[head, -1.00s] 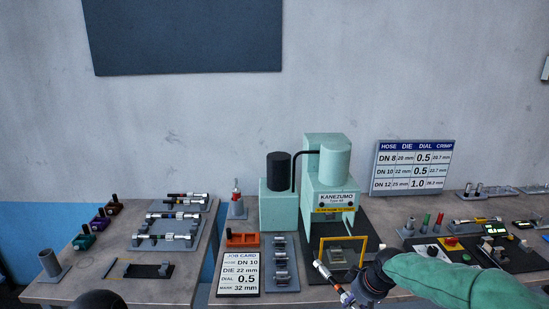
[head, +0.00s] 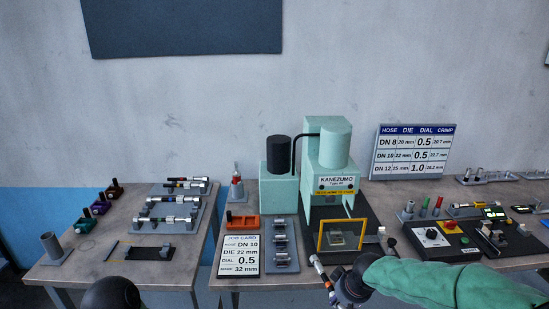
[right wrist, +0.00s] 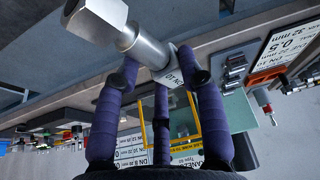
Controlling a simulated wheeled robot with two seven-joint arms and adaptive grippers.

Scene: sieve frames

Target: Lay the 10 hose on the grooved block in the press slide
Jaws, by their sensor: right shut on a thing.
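My right gripper (right wrist: 160,75) is shut on a hose (right wrist: 147,47) with a silver metal end and a white tag that reads DN 10. In the head view the hose (head: 319,270) sticks out to the left of the gripper, in front of the press. The press (head: 332,155) is mint green and labelled KANEZUMO. Its yellow frame (head: 322,236) stands at the front, and the grooved block (head: 338,239) shows behind it, with nothing seen lying on it. The hose is apart from the block. My left gripper is not clearly in view; only a dark rounded part of mine shows at the bottom.
A job card (head: 239,255) and a grey rack of metal pieces (head: 282,245) lie left of the press. Another rack with hoses (head: 170,222) stands on the left table. A control box (head: 432,237) is to the right. A gap separates the two tables.

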